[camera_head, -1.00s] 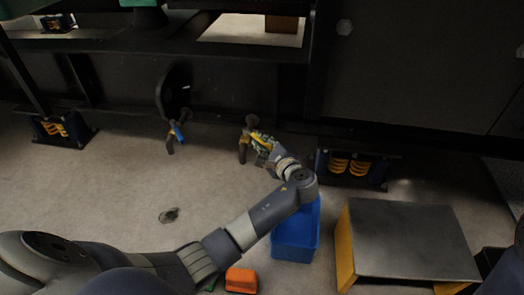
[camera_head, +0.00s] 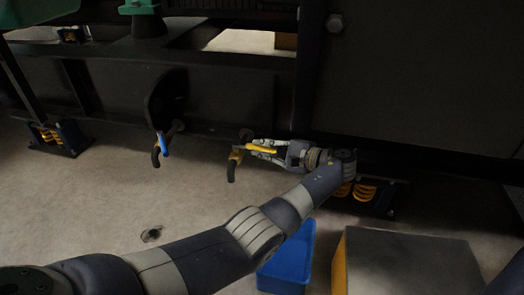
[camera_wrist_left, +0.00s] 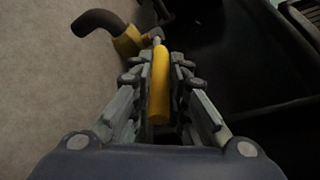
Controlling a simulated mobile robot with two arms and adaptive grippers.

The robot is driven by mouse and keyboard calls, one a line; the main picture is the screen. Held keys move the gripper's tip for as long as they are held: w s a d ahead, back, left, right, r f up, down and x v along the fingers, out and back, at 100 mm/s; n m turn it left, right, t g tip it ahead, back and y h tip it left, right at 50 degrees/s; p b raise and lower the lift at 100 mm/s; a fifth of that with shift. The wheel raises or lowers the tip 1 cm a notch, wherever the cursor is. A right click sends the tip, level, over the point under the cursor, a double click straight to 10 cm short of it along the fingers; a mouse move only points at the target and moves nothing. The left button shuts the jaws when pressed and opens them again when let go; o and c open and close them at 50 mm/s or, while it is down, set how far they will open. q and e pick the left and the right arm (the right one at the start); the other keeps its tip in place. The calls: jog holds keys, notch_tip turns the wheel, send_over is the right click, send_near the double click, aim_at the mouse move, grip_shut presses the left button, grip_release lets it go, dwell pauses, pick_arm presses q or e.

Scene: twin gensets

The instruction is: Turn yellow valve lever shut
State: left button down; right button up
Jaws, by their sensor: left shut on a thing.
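The yellow valve lever (camera_head: 262,149) sticks out to the right from a small brass valve (camera_head: 236,157) with a black curved pipe end (camera_head: 232,172), low on the dark frame. My left gripper (camera_head: 264,147) reaches it from the right and is shut on the lever. In the left wrist view the lever (camera_wrist_left: 159,88) lies lengthwise between the two fingers (camera_wrist_left: 160,70), and the brass valve body (camera_wrist_left: 128,42) is just beyond the fingertips. The lever runs nearly level in the head view. My right gripper is not in view.
A similar valve with a blue lever (camera_head: 164,145) hangs to the left. A blue bin (camera_head: 288,262) and a dark-topped platform with a yellow side (camera_head: 410,265) stand on the floor below my arm. Orange springs (camera_head: 364,191) sit under the frame. The floor at left is mostly clear.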

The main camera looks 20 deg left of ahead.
pick_arm(q)
jog(key=shift+w, duration=0.1)
dwell(0.4)
jog(key=c, duration=1.6)
grip_release()
jog(key=shift+a, duration=0.1)
jog(key=shift+o, duration=0.2)
jog(key=shift+v, duration=3.8)
jog(key=shift+w, duration=0.1)
